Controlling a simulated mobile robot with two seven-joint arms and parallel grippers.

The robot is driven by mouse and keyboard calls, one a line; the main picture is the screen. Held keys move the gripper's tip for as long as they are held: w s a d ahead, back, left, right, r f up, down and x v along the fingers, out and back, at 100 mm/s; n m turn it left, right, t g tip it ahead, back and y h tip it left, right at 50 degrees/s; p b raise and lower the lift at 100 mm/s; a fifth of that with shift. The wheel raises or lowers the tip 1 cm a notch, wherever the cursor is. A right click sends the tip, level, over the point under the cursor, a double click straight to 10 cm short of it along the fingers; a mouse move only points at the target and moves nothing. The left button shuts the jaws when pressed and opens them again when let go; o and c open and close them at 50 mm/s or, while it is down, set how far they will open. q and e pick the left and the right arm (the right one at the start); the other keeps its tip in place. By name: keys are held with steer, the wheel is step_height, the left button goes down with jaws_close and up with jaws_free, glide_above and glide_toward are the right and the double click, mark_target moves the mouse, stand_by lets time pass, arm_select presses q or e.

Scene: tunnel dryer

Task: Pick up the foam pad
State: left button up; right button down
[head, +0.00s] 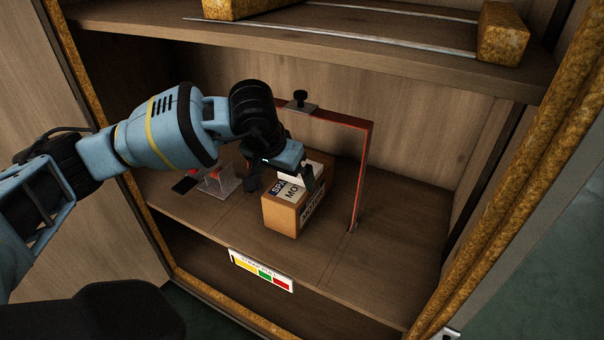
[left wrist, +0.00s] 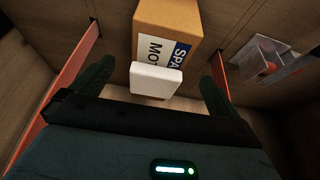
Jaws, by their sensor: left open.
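The foam pad is a small white block (left wrist: 155,79) in the left wrist view, in front of the printed face of a cardboard box. In the head view a white piece of it (head: 314,169) shows at the box's top, mostly hidden by my gripper. My left gripper (head: 281,182) is open above the box. In the left wrist view its two dark fingers (left wrist: 153,84) stand on either side of the pad with a gap on each side. I cannot tell whether the pad rests on the box. My right gripper is not in view.
The cardboard box (head: 283,216) stands on a wooden shelf (head: 385,240). A thin red frame (head: 361,180) arches over the box area, with a black knob (head: 300,98) on top. A clear holder (head: 219,183) is left of the box. Another shelf (head: 400,55) hangs above. The shelf's right side is clear.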

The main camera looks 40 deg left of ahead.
mark_target(318, 169)
arm_select(q)
steer(key=shift+w+a, duration=0.15)
steer(key=shift+w, duration=0.65)
steer(key=w, duration=0.1)
steer(key=w+b, duration=0.1)
steer(key=w, duration=0.1)
steer(key=shift+w+a+f, duration=0.1)
steer(key=shift+w+a, duration=0.05)
steer(key=shift+a, duration=0.25)
steer(key=shift+b+x, duration=0.6)
steer(key=shift+x, duration=0.5)
steer(key=shift+w+a+f, duration=0.1)
steer(key=shift+w+f, duration=0.2)
steer(key=shift+f, duration=0.05)
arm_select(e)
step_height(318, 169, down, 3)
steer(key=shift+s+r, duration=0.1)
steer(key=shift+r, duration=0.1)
arm_select(q)
steer(key=shift+c, duration=0.4)
